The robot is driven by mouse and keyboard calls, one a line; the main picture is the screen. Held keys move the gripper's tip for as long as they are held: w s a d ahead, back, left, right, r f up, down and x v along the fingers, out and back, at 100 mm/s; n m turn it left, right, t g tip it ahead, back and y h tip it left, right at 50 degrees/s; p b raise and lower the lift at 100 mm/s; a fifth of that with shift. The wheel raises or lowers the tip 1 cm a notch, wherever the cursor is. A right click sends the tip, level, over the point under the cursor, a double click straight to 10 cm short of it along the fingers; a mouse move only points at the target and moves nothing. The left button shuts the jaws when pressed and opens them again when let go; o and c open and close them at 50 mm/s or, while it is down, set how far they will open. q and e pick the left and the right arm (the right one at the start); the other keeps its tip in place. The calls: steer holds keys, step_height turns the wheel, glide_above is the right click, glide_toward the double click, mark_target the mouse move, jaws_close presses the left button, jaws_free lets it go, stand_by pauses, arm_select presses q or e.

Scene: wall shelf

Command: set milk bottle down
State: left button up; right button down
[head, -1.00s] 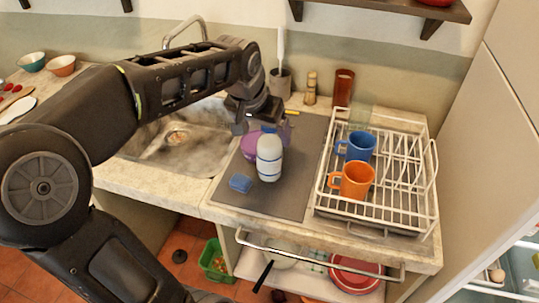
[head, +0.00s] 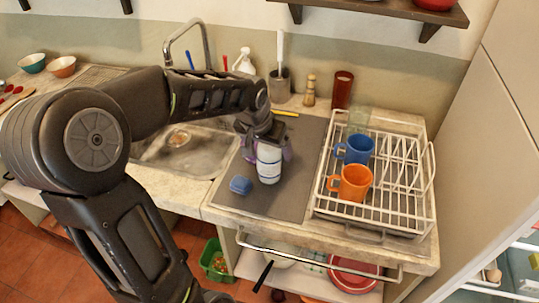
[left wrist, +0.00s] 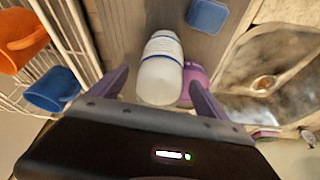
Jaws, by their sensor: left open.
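The milk bottle (head: 269,168), white with blue bands, stands upright on the grey mat (head: 297,185) on the counter. My left gripper (head: 266,154) is at the bottle's upper part, coming from behind and above it. Its jaws are open, with one finger on each side of the bottle. In the left wrist view the bottle (left wrist: 160,75) lies between the spread fingers, with visible gaps on both sides. My right gripper is out of view.
A purple item (left wrist: 193,78) is close beside the bottle, mostly hidden in the head view. A blue sponge (head: 240,185) lies at front left. The white dish rack (head: 400,185) with an orange mug (head: 355,183) and blue mug (head: 357,148) is right. The sink (head: 185,150) is left.

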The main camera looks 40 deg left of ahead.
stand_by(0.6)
arm_select(q)
jaws_close()
stand_by(0.8)
